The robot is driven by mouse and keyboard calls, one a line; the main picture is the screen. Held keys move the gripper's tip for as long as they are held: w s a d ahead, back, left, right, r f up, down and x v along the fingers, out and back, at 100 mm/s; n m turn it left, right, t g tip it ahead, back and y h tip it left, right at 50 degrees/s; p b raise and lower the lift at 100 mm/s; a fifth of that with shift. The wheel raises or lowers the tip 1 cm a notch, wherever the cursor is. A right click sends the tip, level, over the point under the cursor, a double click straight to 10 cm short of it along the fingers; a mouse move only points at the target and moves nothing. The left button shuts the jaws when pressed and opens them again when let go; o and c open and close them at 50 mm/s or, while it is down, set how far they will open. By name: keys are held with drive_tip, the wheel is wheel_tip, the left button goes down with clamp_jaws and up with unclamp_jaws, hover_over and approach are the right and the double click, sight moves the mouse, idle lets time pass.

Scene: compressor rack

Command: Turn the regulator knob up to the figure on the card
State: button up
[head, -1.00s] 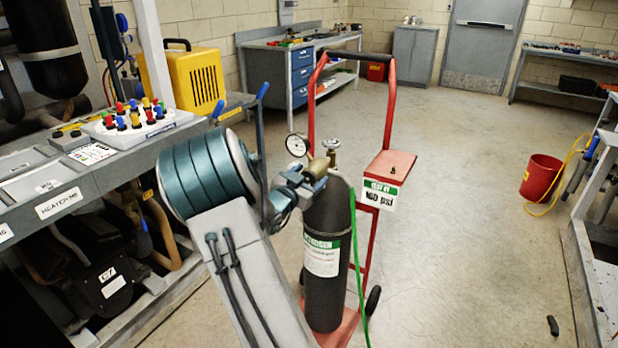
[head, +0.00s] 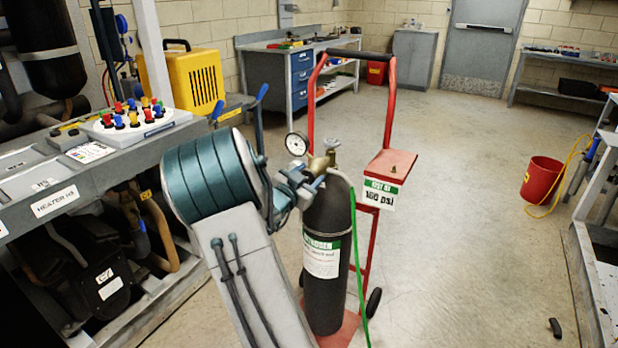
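A dark gas cylinder (head: 328,280) stands upright on a red hand cart. On its top are a brass regulator (head: 319,163) and a valve handwheel (head: 332,143). A round white gauge (head: 296,144) sits at the regulator's left; its needle is too small to read. The card (head: 380,194), green and white, hangs on the cart's red box and appears to read "160 psi". My gripper (head: 314,184) is just below and in front of the regulator, at the cylinder's shoulder. The regulator knob is not distinguishable, and whether my fingers touch it or are shut is unclear.
The red cart (head: 390,110) has tall handles behind the cylinder. A green hose (head: 354,240) runs down its right side. A grey bench (head: 120,160) with a coloured-knob panel is at left. A red bucket (head: 541,179) stands at right. Open floor lies between.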

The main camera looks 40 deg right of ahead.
drive_tip(key=shift+o, duration=1.3)
drive_tip(key=p+v, duration=0.1)
drive_tip(key=v, duration=1.2)
drive_tip(key=shift+a, duration=0.4)
